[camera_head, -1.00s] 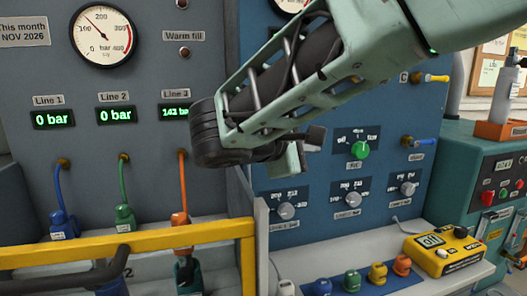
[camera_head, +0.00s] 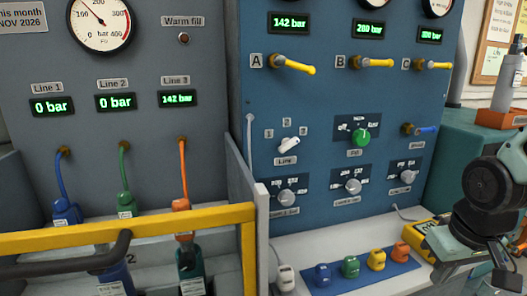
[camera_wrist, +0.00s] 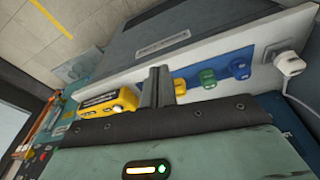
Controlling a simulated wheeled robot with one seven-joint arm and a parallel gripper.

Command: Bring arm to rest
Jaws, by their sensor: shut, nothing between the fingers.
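My arm is folded at the right edge of the head view. Beyond the fingers lie the yellow box (camera_wrist: 108,103) and the coloured caps on the blue mat (camera_wrist: 260,55). In the head view my arm partly hides the yellow box (camera_head: 421,243).
The blue panel (camera_head: 320,108) has yellow levers A, B and C, a green knob (camera_head: 361,137) and several grey knobs. A yellow rail (camera_head: 130,234) crosses the lower left before several bottles. A spray bottle (camera_head: 511,80) stands at the far right.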

